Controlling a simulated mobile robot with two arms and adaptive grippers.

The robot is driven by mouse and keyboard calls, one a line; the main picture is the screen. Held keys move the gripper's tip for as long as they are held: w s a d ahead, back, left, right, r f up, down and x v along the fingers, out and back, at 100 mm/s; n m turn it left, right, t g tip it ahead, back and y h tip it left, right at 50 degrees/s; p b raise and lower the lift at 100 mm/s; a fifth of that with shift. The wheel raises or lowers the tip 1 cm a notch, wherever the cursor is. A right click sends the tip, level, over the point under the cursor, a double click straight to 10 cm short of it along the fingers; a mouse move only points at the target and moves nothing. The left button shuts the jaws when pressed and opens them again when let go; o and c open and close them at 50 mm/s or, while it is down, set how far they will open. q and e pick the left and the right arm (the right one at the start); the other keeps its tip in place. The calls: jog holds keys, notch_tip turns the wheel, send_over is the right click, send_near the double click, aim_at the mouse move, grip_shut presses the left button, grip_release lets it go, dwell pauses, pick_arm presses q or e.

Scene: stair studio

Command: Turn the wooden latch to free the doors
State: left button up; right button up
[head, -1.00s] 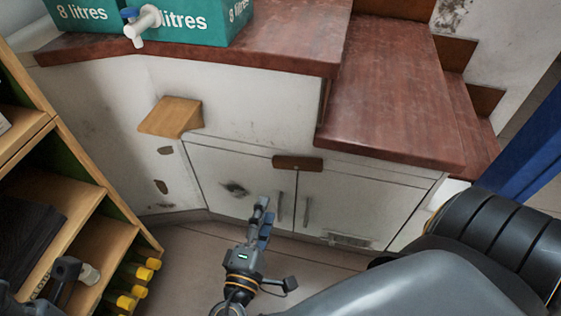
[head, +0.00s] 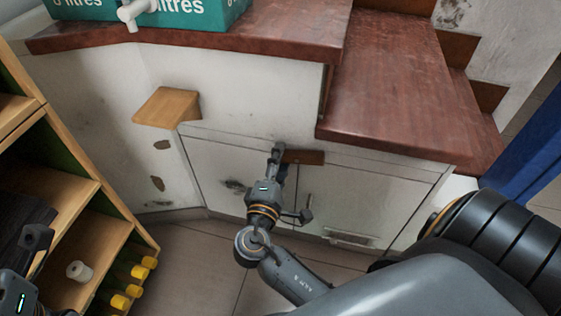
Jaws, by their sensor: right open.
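The wooden latch (head: 305,157) is a small dark brown bar lying level across the top of the gap between the two white cabinet doors. The left door (head: 222,170) and the right door (head: 372,197) are shut. My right gripper (head: 278,150) is open at the latch's left end and hides part of it. I cannot tell whether the fingers touch it. My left gripper (head: 35,240) is at the lower left edge, partly cut off, by the shelf, far from the latch.
A wooden wedge (head: 168,106) juts from the wall left of the doors. Dark red stair treads (head: 400,85) overhang the doors above. A wooden shelf (head: 75,175) with yellow-capped bottles (head: 138,271) stands at left. Teal boxes (head: 200,12) with a white tap rest on top.

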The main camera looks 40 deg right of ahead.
grip_shut()
jog(key=shift+r+m, duration=0.4)
jog(key=shift+m, duration=0.8)
grip_release()
jog(key=shift+a, duration=0.1)
jog(key=v, duration=1.2)
jog(key=shift+w, duration=0.1)
